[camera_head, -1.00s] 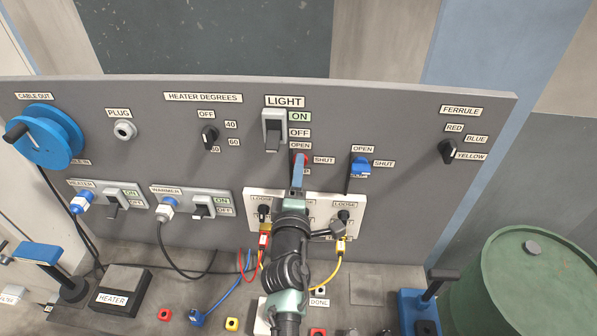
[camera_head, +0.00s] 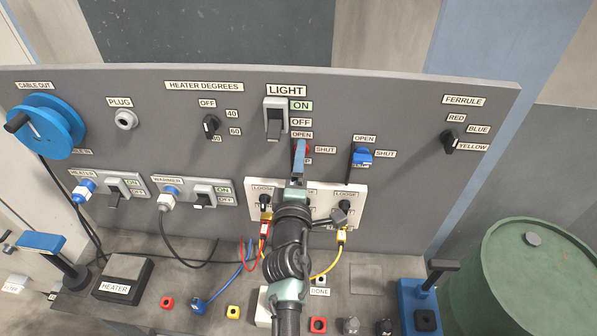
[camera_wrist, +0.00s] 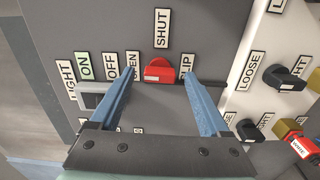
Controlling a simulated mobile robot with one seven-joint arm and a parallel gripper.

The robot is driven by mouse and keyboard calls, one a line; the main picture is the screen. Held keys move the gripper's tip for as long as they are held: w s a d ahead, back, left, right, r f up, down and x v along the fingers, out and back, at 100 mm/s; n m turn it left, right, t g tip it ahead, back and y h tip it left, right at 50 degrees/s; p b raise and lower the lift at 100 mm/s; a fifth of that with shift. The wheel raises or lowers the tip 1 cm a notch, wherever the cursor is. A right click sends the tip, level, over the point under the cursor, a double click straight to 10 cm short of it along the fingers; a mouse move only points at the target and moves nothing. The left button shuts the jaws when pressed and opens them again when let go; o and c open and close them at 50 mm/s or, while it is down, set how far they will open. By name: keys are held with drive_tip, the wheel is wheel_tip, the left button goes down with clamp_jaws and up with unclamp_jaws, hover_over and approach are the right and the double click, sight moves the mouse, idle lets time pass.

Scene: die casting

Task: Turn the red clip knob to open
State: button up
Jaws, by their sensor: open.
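The red clip knob (camera_wrist: 159,71) is on the grey panel, with an OPEN label to its left, SHUT above it and CLIP to its right in the wrist view. My gripper (camera_wrist: 158,80) is open, with one blue finger on each side of the knob. I cannot tell whether either finger touches it. In the head view, my gripper (camera_head: 299,158) largely covers the red knob (camera_head: 307,149), and only a red edge shows beside the finger. I cannot clearly tell which label the knob points to.
The light switch (camera_head: 274,120) is just above my gripper, and a blue knob (camera_head: 362,157) sits to its right. A white plate (camera_head: 355,192) with black LOOSE knobs and cables lies below. A green drum (camera_head: 535,275) stands at the right.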

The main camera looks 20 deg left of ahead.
drive_tip(key=p+v, duration=0.4)
drive_tip(key=v, duration=0.9)
drive_tip(key=shift+p, duration=0.35)
drive_tip(key=shift+w, duration=0.1)
drive_tip(key=w+d+r+m+t+h+b, duration=0.25)
drive_tip(key=d+r+m+b, duration=0.2)
drive_tip(key=r, duration=0.65)
drive_tip(key=w+d+r+m+t+h+b, duration=0.1)
drive_tip(key=w+d+r+m+t+b, duration=0.2)
drive_tip(key=d+r+m, duration=0.5)
drive_tip(key=s+d+r+m+t+b, duration=0.1)
drive_tip(key=s+r+m+t+b, duration=0.1)
drive_tip(key=s+r, duration=0.5)
drive_tip(key=s+d+r+m+t+h+b, duration=0.1)
drive_tip(key=s+r+m+b, duration=0.3)
drive_tip(key=r, duration=1.1)
drive_tip(key=s+m+t, duration=0.1)
drive_tip(key=s+m, duration=0.1)
drive_tip(key=s, duration=0.1)
drive_tip(key=shift+d, duration=0.2)
drive_tip(key=shift+t+h, duration=0.25)
